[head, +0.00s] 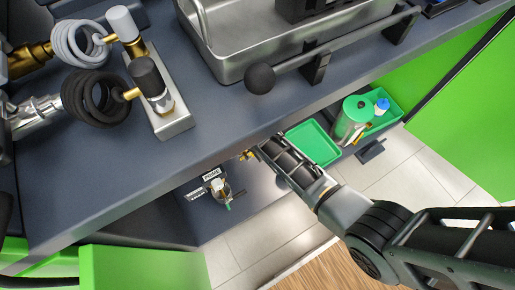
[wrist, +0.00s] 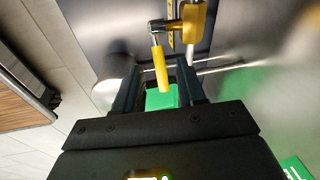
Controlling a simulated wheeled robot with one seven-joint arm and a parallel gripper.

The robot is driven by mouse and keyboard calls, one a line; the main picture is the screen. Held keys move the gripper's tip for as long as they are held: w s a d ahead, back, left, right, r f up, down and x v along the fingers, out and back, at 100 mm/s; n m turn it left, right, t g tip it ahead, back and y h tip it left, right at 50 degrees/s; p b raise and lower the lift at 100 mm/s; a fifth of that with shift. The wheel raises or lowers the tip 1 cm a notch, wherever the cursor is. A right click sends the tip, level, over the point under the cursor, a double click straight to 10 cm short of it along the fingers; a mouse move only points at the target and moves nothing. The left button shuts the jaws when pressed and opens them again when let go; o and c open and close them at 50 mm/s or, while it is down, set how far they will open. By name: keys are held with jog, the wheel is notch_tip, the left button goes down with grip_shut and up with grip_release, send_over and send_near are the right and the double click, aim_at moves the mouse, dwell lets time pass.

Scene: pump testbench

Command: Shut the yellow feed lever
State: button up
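My gripper (wrist: 158,74) is open, with one dark finger on each side of the lever's lower end. I see a gap on both sides; whether either finger touches it I cannot tell. In the head view, the brass valve (head: 247,155) shows small under the bench edge, at the tip of my gripper (head: 263,148). The lever itself is mostly hidden there by my gripper.
The bench top (head: 130,190) overhangs the valve. A PRIME-labelled valve (head: 219,187) sits to the left. A green tray (head: 316,143) and a green canister (head: 352,118) lie right of my gripper. A rail with a black ball knob (head: 260,78) is above.

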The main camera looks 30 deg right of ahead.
jog(key=d+p+v, duration=0.1)
jog(key=p+v, duration=0.1)
jog(key=v, duration=0.5)
jog(key=shift+a, duration=0.55)
jog(key=d+f+n+t+y+b, duration=0.2)
jog(key=d+f+n+y+b, duration=0.2)
jog(key=d+y, duration=0.35)
jog(key=b+x, duration=0.2)
jog(key=x, duration=0.4)
jog(key=shift+a+b, duration=0.35)
jog(key=shift+b, duration=0.05)
grip_shut()
